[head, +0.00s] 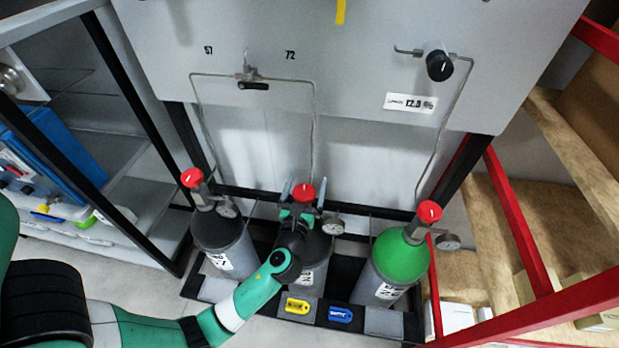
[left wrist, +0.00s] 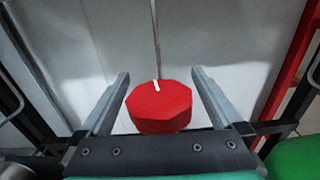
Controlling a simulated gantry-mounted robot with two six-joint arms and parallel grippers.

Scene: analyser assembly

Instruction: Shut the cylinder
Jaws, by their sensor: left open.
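Three gas cylinders stand in a row below the panel, each with a red valve knob on top. My left gripper (head: 303,188) is at the middle cylinder (head: 314,250), partly hiding it. Its red knob (head: 304,193) sits between the open fingers. In the left wrist view the knob (left wrist: 159,107) has a white mark near its top, and the gripper (left wrist: 160,98) has a finger on each side of it with gaps. The left cylinder (head: 226,245) is grey. The right cylinder (head: 399,258) has a green top. My right gripper is not in view.
A grey panel (head: 350,60) with pipes, a black knob (head: 439,65) and a gauge label (head: 410,103) is behind. Yellow (head: 297,306) and blue (head: 340,314) tags lie at the rack's front. A red frame (head: 520,225) with wooden shelves is right, a black-framed cabinet (head: 130,90) left.

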